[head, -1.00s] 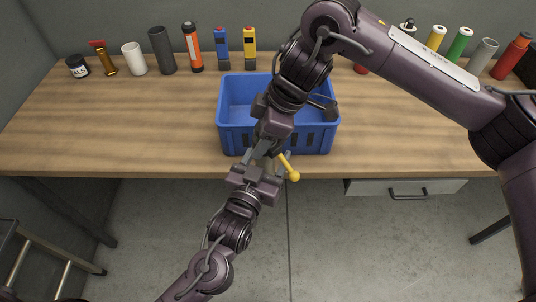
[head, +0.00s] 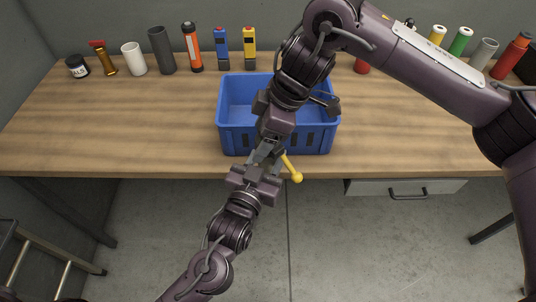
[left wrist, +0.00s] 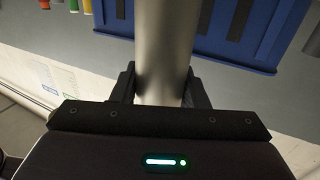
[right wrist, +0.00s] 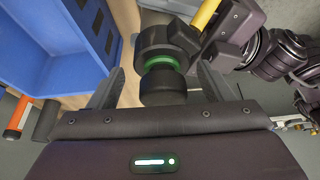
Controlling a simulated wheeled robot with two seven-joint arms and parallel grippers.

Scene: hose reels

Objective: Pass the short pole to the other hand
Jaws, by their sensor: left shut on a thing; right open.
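The short pole (left wrist: 166,45) is a silver cylinder in the left wrist view. In the right wrist view its near end (right wrist: 163,86) is black with a green ring. A yellow rod (right wrist: 205,14) shows beside it; in the head view a yellow rod with a ball end (head: 292,170) sticks out by the grippers. My left gripper (head: 261,168) is shut on the pole in front of the table edge. My right gripper (head: 269,146) is open, with its fingers (right wrist: 160,88) on either side of the black end. The grippers hide most of the pole in the head view.
A blue crate (head: 232,138) stands on the wooden table (head: 110,135) just behind the grippers. Several bottles, tubes and tools line the table's back edge, including an orange-and-black one (head: 193,48). The table's left part is clear. A drawer (head: 405,188) hangs below.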

